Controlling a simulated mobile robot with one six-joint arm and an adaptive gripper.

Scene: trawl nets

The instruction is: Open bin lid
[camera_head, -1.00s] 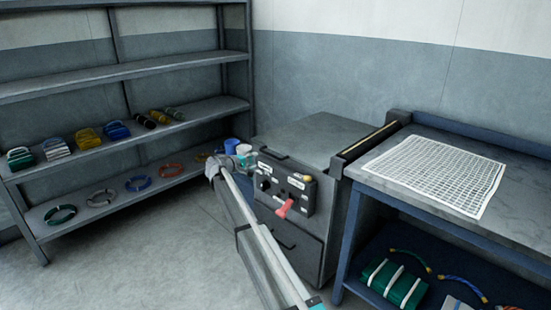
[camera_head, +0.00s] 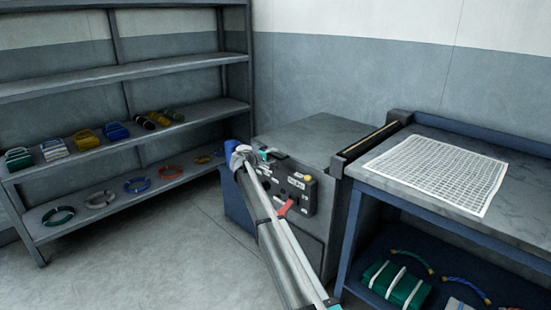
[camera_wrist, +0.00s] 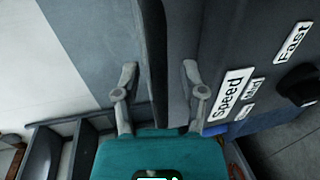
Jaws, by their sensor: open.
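The grey cabinet (camera_head: 315,138) has a flat grey top and a front control panel (camera_head: 290,185) with knobs and a red lever (camera_head: 285,208). I take its top for the bin lid; it looks level and shut. My gripper (camera_head: 262,155) is at the cabinet's upper front left corner. In the wrist view my gripper (camera_wrist: 158,75) is open, its fingers apart, with a dark edge (camera_wrist: 160,45) of the cabinet between them in the picture. I cannot tell whether they touch it. My arm and gripper hide part of the cabinet's front left.
A blue panel (camera_head: 236,203) stands left of the cabinet front, partly behind my arm. A shelf rack (camera_head: 110,140) with coloured coils and bundles is at left. A blue workbench (camera_head: 500,208) with a white net (camera_head: 435,175) adjoins at right. Floor at left is clear.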

